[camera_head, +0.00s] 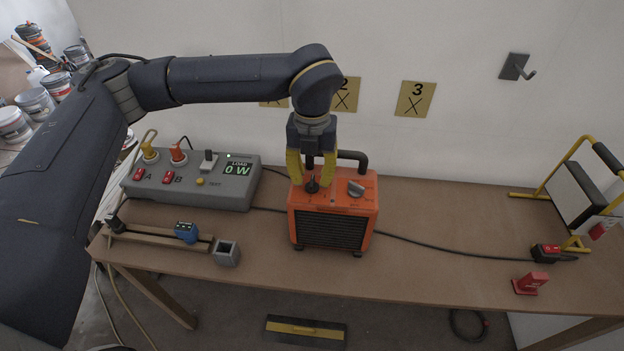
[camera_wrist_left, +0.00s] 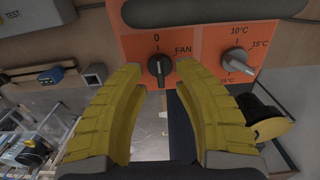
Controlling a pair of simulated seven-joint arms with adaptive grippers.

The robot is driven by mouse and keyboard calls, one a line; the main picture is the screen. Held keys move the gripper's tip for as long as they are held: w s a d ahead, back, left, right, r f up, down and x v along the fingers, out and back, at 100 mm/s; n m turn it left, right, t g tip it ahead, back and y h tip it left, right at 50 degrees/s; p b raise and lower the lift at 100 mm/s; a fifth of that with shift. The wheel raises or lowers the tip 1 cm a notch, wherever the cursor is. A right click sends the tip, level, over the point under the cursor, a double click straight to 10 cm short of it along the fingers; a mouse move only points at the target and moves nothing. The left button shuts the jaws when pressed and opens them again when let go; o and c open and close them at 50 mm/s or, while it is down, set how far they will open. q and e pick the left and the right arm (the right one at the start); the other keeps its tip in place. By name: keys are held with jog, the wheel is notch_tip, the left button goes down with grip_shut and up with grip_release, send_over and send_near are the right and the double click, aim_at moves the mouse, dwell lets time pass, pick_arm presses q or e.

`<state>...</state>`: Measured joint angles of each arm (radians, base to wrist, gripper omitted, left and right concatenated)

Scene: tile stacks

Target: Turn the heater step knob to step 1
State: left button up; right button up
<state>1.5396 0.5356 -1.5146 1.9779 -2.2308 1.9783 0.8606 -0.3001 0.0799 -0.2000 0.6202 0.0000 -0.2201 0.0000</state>
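The orange heater (camera_head: 365,207) stands on the workbench with its dark grille facing front. Its black step knob (camera_head: 312,186) is on the left of the top panel. In the left wrist view the knob (camera_wrist_left: 159,68) has its grip roughly upright, towards the "0" mark, with "FAN" to the upper right. Other step labels are hidden or unreadable. My left gripper (camera_head: 312,181) points down over the knob. Its yellow fingers are open, one on each side of the knob, with gaps visible in the wrist view (camera_wrist_left: 159,78). My right gripper is not in view.
A grey thermostat knob (camera_head: 356,188) sits right of the step knob, close to my right-hand finger. A black handle (camera_head: 353,157) rises behind. A grey load box (camera_head: 235,193) stands left, and a red block (camera_head: 531,283) lies right. The bench (camera_head: 450,230) between is mostly clear, crossed by a cable.

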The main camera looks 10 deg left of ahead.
pick_arm(q)
jog(key=shift+f, duration=0.95)
jog(key=shift+c, duration=0.3)
grip_shut()
